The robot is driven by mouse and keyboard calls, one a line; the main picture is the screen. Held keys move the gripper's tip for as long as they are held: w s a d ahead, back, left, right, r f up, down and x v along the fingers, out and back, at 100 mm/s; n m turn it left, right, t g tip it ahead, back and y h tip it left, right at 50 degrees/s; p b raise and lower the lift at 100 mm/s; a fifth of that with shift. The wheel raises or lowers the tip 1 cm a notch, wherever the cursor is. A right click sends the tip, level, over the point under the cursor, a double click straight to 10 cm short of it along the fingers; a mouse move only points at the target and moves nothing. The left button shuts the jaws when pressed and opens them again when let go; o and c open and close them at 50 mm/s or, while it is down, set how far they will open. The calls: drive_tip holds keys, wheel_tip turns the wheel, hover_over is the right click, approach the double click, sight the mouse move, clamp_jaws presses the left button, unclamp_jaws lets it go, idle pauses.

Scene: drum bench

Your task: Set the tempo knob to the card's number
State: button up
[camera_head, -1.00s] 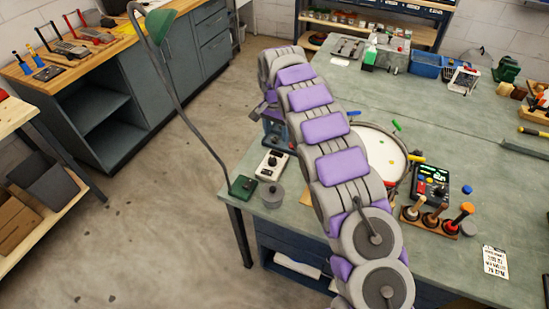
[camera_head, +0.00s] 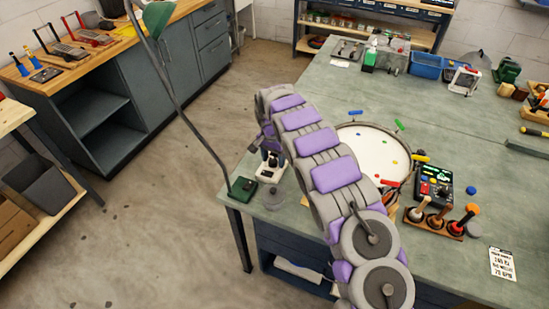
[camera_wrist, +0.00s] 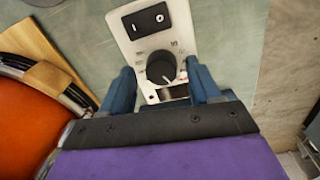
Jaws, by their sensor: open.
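The tempo knob (camera_wrist: 161,67) is a black dial with a light pointer line, on a white box (camera_wrist: 146,42) with a black switch panel above the dial. In the wrist view the pointer aims down and right, among marks too small to read. My gripper (camera_wrist: 160,70) is open, with one blue finger on each side of the knob; I cannot tell whether they touch it. In the head view the white box (camera_head: 270,170) is partly hidden under my gripper. A white printed card (camera_head: 502,263) lies at the bench's right front; its number is not clearly legible.
A drum (camera_head: 365,150), a black pad unit (camera_head: 433,186) and a rack of wooden-handled tools (camera_head: 432,222) are to the right.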

drive_tip(key=shift+a+f, duration=0.1)
drive_tip(key=shift+a, duration=0.6)
drive_tip(key=shift+c, duration=1.4)
drive_tip(key=shift+w+d, duration=0.1)
drive_tip(key=shift+d, duration=0.7)
drive_tip(key=c, duration=0.4)
drive_tip(key=shift+a, duration=0.15)
drive_tip(key=c, duration=0.3)
drive_tip(key=shift+a, duration=0.2)
drive_tip(key=shift+c, duration=0.2)
